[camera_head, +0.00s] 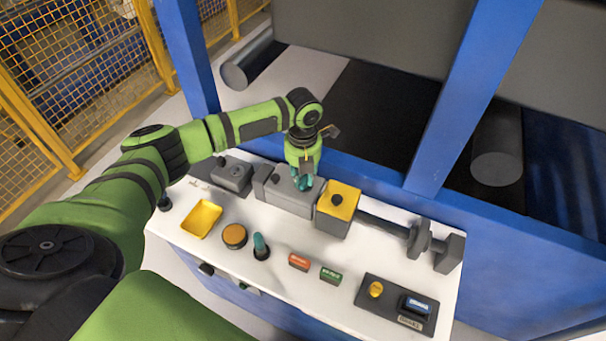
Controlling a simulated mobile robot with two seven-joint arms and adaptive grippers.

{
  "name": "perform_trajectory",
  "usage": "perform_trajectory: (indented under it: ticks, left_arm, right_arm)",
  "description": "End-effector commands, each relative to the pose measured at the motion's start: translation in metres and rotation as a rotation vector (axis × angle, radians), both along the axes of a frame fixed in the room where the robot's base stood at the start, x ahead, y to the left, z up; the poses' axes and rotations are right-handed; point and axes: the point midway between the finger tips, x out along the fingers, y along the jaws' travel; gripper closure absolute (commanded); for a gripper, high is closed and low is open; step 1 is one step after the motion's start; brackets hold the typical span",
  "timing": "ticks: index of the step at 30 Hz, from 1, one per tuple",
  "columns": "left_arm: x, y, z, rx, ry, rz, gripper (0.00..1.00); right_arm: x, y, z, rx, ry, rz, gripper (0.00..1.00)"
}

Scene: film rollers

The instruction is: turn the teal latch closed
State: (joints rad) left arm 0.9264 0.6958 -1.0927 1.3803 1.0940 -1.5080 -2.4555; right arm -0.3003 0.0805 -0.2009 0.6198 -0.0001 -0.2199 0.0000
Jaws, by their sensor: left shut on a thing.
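The teal latch (304,183) sits on top of a grey block at the back middle of the white panel. My left gripper (303,174) points down from above and is shut on the latch. The gripper's fingers partly hide the latch, and I cannot tell its exact turn angle. My right gripper is not in view.
The white panel (292,287) holds a yellow tray (201,219), an orange round button (234,236), a teal-topped stick (261,247), a yellow-topped box (341,199) and a grey shaft with discs (419,238). A blue frame post (470,95) rises behind the panel.

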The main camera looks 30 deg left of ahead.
Motion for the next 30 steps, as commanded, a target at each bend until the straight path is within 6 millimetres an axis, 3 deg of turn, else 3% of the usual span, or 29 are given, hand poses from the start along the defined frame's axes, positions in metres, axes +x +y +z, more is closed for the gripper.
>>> perform_trajectory:
  ticks: [10,11,12,13,24,30]
  left_arm:
    - [-0.001,0.0,-0.001,0.0,0.005,-0.003,1.0]
    - [-0.001,0.0,-0.001,0.0,0.005,-0.003,0.71]
    - [-0.001,0.0,-0.001,0.0,0.005,-0.003,0.55]
    - [-0.001,0.0,-0.001,0.001,0.004,-0.002,0.51]
    - [0.0,0.0,0.003,0.0,0.0,-0.001,0.51]
    - [0.001,0.0,0.032,-0.002,-0.003,-0.001,0.51]
  right_arm:
    - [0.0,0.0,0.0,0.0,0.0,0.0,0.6]
    - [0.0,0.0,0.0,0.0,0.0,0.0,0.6]
    - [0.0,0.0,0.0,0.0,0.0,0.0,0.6]
    - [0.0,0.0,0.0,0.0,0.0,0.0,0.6]
    - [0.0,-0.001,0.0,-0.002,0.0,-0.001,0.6]
    - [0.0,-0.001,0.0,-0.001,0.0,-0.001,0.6]
